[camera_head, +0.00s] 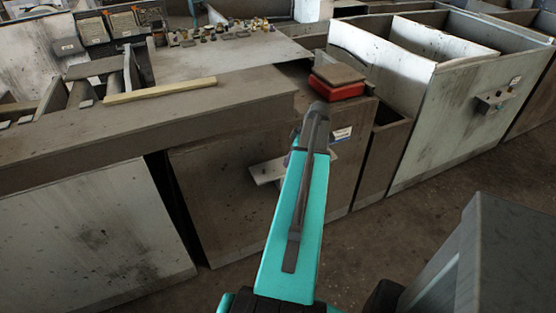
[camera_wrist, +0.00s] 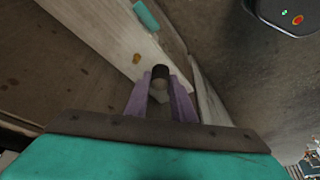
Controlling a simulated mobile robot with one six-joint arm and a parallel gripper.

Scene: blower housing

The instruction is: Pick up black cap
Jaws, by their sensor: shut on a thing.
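My gripper (camera_wrist: 160,90) shows in the wrist view with two purple fingers. They are shut on a small dark, round-ended piece, the black cap (camera_wrist: 160,74), which sits between the fingertips. A pale patch lies just below the cap, between the fingers. In the head view my teal arm hides most of the gripper and the cap. Only a bit of purple shows left of the arm, by the front of the brown cabinet (camera_head: 215,205).
A worn worktop (camera_head: 150,115) with a wooden strip (camera_head: 160,90) spans the left. Small parts (camera_head: 225,30) stand at its back. A red box (camera_head: 337,88) sits on the cabinet corner beyond my arm. Open-topped pale bins (camera_head: 400,110) stand right. Floor shows in front.

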